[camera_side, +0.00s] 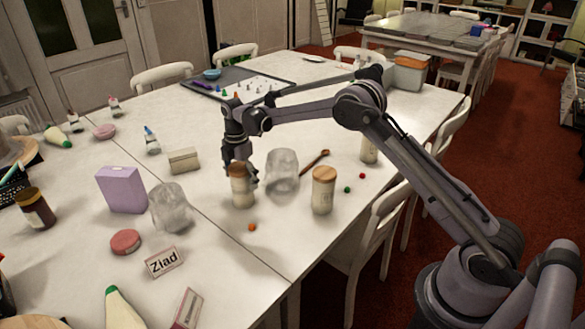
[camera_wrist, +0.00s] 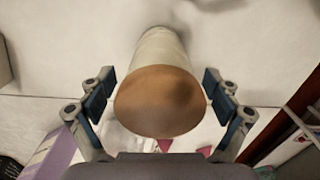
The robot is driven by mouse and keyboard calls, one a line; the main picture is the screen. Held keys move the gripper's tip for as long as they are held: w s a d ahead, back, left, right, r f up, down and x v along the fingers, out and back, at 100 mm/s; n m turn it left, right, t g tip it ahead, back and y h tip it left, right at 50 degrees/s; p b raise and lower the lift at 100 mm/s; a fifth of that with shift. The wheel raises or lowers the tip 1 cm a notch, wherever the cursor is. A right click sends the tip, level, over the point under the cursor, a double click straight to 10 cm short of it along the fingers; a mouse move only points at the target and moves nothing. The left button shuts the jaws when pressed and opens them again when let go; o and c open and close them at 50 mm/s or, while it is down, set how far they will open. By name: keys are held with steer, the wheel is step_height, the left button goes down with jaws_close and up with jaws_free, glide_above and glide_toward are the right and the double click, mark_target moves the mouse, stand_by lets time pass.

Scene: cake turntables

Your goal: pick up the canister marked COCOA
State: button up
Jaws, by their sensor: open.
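A pale canister with a round wooden lid (camera_side: 242,190) stands upright on the white table, directly under my gripper (camera_side: 240,172). In the wrist view the canister's lid (camera_wrist: 158,102) lies between the two open fingers of my gripper (camera_wrist: 160,104), with a gap on each side. I cannot read COCOA or any other marking on the three canisters. My gripper hides part of the first canister's top in the side view.
A clear jar (camera_side: 282,172) stands close to the right of the canister under my gripper. A wooden spoon (camera_side: 315,160) lies beyond it. An orange ball (camera_side: 252,227) lies in front. Another clear jar (camera_side: 168,208) and a purple box (camera_side: 122,190) stand to the left.

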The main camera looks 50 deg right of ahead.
steer(key=shift+f, duration=0.7)
steer(key=c, duration=1.5)
steer(key=shift+c, duration=0.2)
